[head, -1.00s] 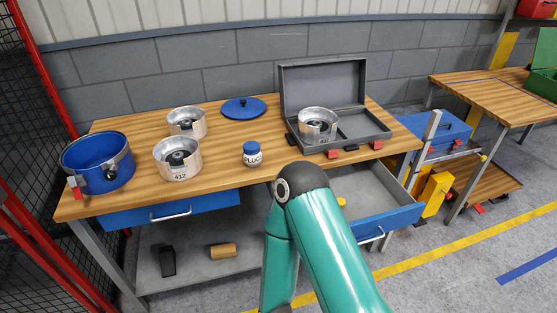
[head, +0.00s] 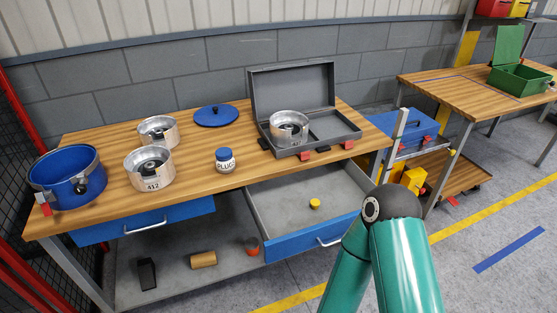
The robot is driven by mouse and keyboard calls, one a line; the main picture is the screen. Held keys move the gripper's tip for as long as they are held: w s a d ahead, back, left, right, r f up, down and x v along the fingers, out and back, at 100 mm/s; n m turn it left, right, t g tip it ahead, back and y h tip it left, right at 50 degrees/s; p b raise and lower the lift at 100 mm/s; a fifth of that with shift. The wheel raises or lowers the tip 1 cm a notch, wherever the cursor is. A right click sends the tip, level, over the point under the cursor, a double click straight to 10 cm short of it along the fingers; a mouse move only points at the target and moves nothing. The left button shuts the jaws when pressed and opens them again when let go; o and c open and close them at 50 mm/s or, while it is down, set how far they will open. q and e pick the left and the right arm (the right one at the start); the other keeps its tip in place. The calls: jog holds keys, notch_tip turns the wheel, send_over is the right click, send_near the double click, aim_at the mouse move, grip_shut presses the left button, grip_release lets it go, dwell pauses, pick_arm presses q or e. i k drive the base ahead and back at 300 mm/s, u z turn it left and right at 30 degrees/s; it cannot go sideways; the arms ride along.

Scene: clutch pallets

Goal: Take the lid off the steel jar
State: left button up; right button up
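No jar is clearly marked as the steel jar. Three open silver metal cylinders with dark parts inside show: one labelled 412 (head: 150,182) at the front left of the bench, one behind it (head: 158,118), and one (head: 289,141) in the grey case. A round blue lid (head: 216,120) with a black knob lies flat on the bench, apart from them. A small white jar (head: 225,167) with a blue cap and a PLUG-like label stands at the bench middle. Neither gripper shows; only a green link of one of my arms is in view at the bottom right.
An open blue pot (head: 55,190) with clamps stands at the left bench end. The grey case (head: 356,139) lies open. A drawer (head: 338,232) is pulled out with a yellow piece (head: 314,203) inside. A second bench (head: 421,84) with an open green box (head: 518,80) stands right.

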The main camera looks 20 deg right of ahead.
aim_at(226, 166)
jog(key=z, duration=0.65)
jog(key=i, duration=0.35)
jog(key=z, duration=0.45)
